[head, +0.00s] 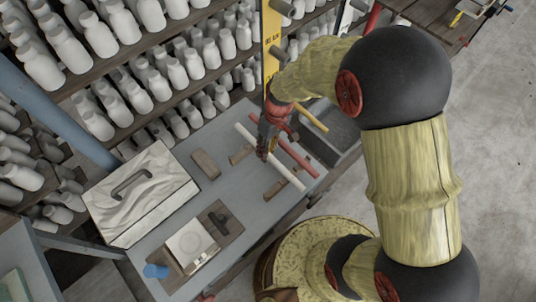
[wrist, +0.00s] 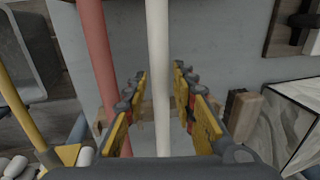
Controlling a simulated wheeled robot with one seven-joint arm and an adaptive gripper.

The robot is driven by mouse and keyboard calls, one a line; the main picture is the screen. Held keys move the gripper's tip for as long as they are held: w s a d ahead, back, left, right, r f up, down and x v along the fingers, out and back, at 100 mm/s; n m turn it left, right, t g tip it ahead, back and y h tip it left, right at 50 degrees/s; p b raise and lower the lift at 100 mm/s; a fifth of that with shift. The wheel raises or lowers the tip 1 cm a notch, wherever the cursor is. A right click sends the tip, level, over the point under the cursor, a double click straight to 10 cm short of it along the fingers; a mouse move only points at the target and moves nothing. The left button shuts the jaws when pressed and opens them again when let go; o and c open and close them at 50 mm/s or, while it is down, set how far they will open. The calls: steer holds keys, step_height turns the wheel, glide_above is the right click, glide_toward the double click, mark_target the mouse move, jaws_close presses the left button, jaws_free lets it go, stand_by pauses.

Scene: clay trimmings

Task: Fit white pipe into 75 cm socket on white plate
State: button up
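The white pipe (head: 283,170) lies slantwise over the grey table on wooden rests; in the wrist view it (wrist: 158,40) runs between my fingers. My gripper (head: 264,152) points down at its middle. In the wrist view my gripper (wrist: 158,75) is open, with a gap on each side of the pipe. A narrow white upright strip (head: 345,18) at the top, partly hidden behind my arm, may be the white plate; no 75 cm mark is readable on it. A yellow upright plate (head: 271,40) with lettering and grey sockets stands left of it.
A red pipe (head: 297,158) lies parallel beside the white one, close to my left finger in the wrist view. A yellow pipe (head: 312,117) lies farther right. A wooden block (head: 206,164), a white slab with a handle (head: 160,178) and shelves of white bottles stand left.

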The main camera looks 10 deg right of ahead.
jaws_close()
steer(key=shift+r, duration=0.15)
stand_by(0.5)
